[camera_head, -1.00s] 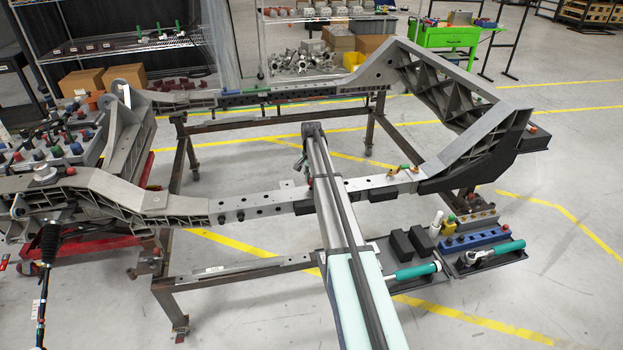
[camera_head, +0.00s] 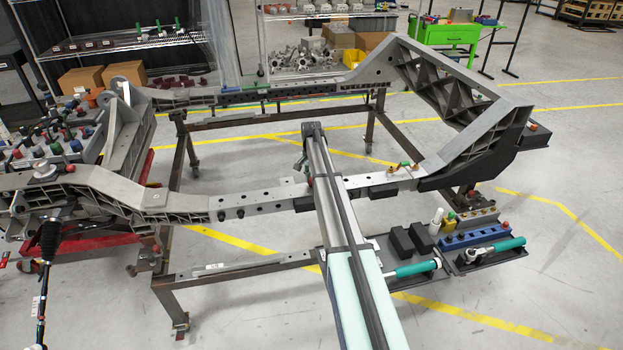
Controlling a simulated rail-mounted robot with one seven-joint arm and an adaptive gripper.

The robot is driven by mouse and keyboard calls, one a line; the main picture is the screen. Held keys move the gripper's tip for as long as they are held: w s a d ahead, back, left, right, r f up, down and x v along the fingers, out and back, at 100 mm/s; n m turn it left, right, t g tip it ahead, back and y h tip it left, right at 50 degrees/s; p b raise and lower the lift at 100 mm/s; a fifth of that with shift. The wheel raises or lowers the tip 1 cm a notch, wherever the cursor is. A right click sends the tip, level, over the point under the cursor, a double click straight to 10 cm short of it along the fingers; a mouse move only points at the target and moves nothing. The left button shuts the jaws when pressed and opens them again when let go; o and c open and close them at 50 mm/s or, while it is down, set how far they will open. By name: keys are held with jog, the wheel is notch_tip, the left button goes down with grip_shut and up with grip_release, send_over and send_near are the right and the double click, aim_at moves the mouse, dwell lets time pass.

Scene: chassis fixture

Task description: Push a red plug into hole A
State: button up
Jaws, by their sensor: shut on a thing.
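The grey chassis rail (camera_head: 265,204) runs across the middle, with several dark holes along its side; no letter is legible, so I cannot tell which is hole A. My gripper (camera_head: 302,162) hangs at the far end of my arm, over the rail, mostly hidden behind the arm. A small red spot, seemingly a red plug (camera_head: 309,182), shows below it near the rail. The gripper appears shut on it. Whether the plug touches a hole is hidden. A blue block (camera_head: 474,239) with small plugs sits at the right.
Black blocks (camera_head: 402,242) and teal-handled tools (camera_head: 416,268) lie on dark trays right of my arm. A small red and green fitting (camera_head: 404,166) stands on the rail. A crowded bin (camera_head: 60,150) is at left. The frame's middle is open.

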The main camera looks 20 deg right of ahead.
jog(key=shift+f, duration=0.5)
jog(key=o, duration=0.8)
jog(key=shift+c, duration=0.5)
jog(key=shift+r, duration=0.1)
jog(key=shift+r+p, duration=1.3)
jog(key=shift+r, duration=2.1)
